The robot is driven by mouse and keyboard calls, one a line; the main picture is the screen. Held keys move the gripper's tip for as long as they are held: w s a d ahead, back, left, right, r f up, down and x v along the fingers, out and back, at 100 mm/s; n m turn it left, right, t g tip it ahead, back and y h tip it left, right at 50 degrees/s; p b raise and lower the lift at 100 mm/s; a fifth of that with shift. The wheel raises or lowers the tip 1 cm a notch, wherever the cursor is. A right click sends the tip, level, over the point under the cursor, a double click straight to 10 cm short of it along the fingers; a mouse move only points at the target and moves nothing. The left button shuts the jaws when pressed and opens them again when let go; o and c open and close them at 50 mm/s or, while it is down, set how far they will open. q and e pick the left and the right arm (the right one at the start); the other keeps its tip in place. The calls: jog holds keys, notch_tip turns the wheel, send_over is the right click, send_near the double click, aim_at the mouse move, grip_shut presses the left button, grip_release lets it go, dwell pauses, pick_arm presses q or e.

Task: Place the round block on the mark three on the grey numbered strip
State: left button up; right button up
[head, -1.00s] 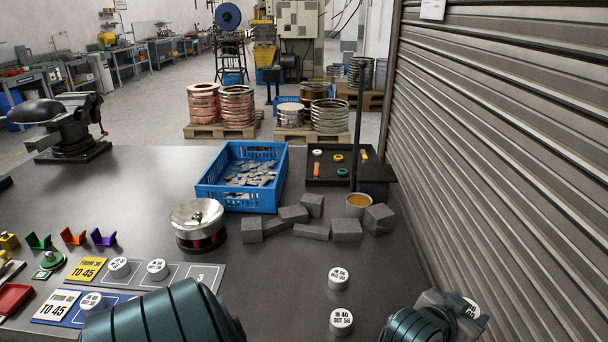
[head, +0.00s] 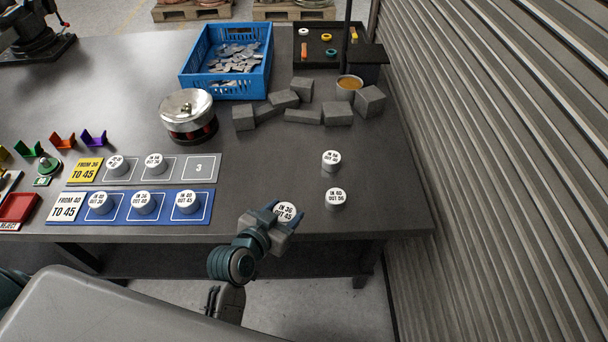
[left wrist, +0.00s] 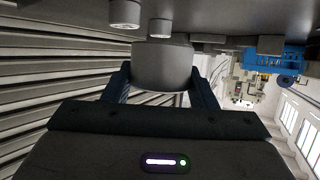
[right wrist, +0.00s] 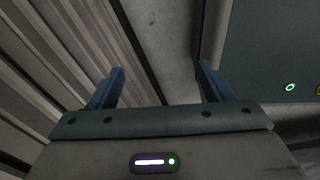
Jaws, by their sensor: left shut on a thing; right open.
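A round grey block with a white top reading "IN 36 OUT 45" (head: 285,210) is held between the fingers of my left gripper (head: 284,214) near the table's front edge. In the left wrist view the block (left wrist: 162,66) sits between both fingers (left wrist: 162,88). The grey numbered strip (head: 205,174) lies to the left and farther back. Its mark three (head: 198,168) is bare; round blocks stand on its other two marks (head: 116,165) (head: 154,163). My right gripper (right wrist: 160,84) is open and empty in the right wrist view; I cannot make it out in the head view.
A blue strip (head: 165,198) with three round blocks lies in front of the grey one. Two loose round blocks (head: 331,160) (head: 335,198) stand right of my left gripper. A silver-lidded pot (head: 188,115), grey bricks (head: 338,112) and a blue crate (head: 225,84) stand behind.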

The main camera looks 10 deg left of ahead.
pick_arm(q)
jog(key=s+f, duration=0.2)
jog(key=s, duration=0.3)
jog(key=b, duration=0.1)
send_over(300, 202)
jog(key=shift+s+f, duration=0.15)
jog(key=shift+f, duration=0.35)
jog(key=shift+s+f, duration=0.15)
jog(key=shift+f, duration=0.35)
jog(key=shift+w, duration=0.3)
notch_tip(300, 202, down, 3)
jog(key=b, duration=0.3)
jog(key=shift+r, duration=0.1)
jog(key=shift+f+b, duration=0.4)
jog(key=shift+b, duration=0.2)
pick_arm(e)
jog(key=f, duration=0.1)
jog(key=d+f, duration=0.1)
jog(key=f, duration=0.2)
jog(key=shift+w+d+f, duration=0.15)
jog(key=shift+w+d, duration=0.05)
jog(key=shift+w, duration=0.05)
pick_arm(q)
jog(key=o, duration=1.1)
jog(key=shift+f, duration=0.1)
